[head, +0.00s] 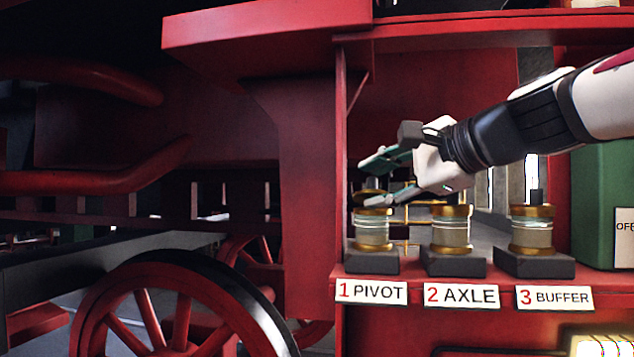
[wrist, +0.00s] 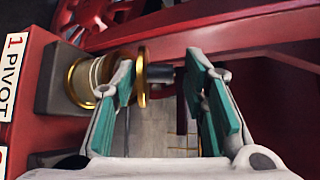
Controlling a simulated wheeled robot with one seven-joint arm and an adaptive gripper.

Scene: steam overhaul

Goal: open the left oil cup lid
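The left oil cup (head: 373,232), a glass cup with brass rings, stands upright on a dark block above the "1 PIVOT" label (head: 371,291). It lies sideways in the wrist view (wrist: 101,76). Its brass lid (wrist: 141,88) carries a dark knob (wrist: 161,72). My gripper (head: 374,181) reaches in from the right, its fingers one above the other at the lid's height. In the wrist view my gripper (wrist: 163,70) is open, with the knob between the fingertips. One finger hides part of the lid and cup top, so I cannot tell if it touches them.
The axle cup (head: 450,232) and the buffer cup (head: 531,232) stand to the right on the same red ledge. A green box (head: 600,190) is further right. A red upright post (head: 308,190) stands left of the cups, and a red beam (head: 265,32) runs overhead.

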